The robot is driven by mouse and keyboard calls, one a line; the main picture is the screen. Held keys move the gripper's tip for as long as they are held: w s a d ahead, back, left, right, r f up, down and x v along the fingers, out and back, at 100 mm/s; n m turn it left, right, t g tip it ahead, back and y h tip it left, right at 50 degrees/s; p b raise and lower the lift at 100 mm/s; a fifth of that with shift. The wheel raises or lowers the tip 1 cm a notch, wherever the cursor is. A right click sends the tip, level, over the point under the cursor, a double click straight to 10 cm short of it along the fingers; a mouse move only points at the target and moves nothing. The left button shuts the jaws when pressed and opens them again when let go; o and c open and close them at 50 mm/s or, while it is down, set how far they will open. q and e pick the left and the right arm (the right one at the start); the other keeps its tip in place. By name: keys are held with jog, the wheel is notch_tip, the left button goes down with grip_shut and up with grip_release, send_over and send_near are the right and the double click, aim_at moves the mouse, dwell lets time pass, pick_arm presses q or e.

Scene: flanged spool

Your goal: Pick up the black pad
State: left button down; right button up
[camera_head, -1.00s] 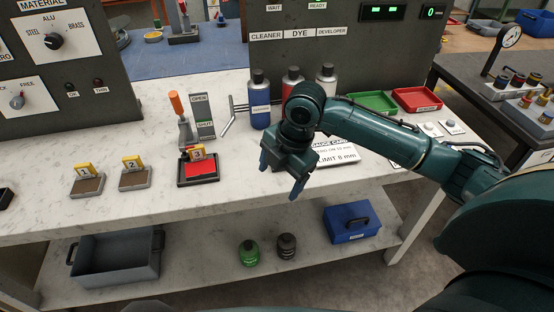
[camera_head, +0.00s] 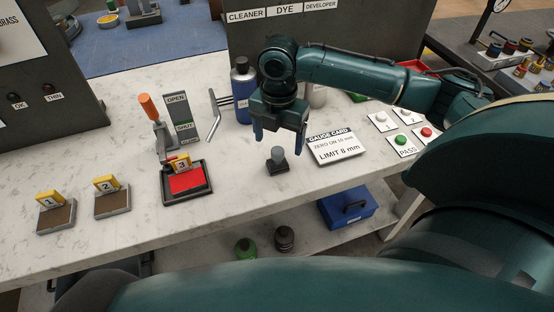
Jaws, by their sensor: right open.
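The black pad (camera_head: 277,169) is a small dark block with a grey knob on top. It stands upright on the marble bench, left of the gauge card. My right gripper (camera_head: 278,144) is open and empty, pointing down just behind and above the pad in the picture. Its two blue fingers are apart, and the knob shows just below and between them. I cannot tell the exact height gap. My left gripper is not in view.
The gauge card (camera_head: 336,147) lies right of the pad. A red tray (camera_head: 186,181) marked 3, two numbered brown blocks and an orange-handled clamp (camera_head: 150,108) stand to the left. Bottles stand behind. The bench in front of the pad is clear.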

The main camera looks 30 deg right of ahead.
aim_at(278, 150)
jog(key=f, duration=0.6)
jog(key=shift+s+a+f, duration=0.1)
jog(key=shift+a+f, duration=0.1)
jog(key=c, duration=1)
